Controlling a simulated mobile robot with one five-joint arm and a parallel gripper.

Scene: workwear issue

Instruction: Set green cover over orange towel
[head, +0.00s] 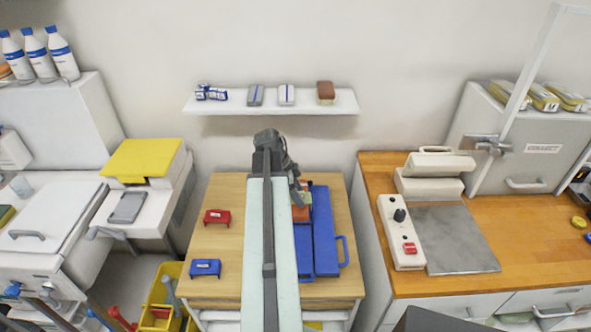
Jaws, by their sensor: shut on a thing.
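An orange towel (301,214) shows as a small patch just right of my arm, at the left part of a blue case (325,235) on the wooden-topped table. My gripper (302,195) is over the far end of that case, directly beyond the orange patch. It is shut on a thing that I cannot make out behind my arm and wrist. I cannot pick out a green cover for certain. My pale arm hides the middle of the table and part of the case.
A red block (217,216) and a blue block (205,268) lie on the table's left side. A wall shelf (230,106) with small items is behind. A counter with a control box (400,232) stands right. A yellow bin (163,300) stands at front left.

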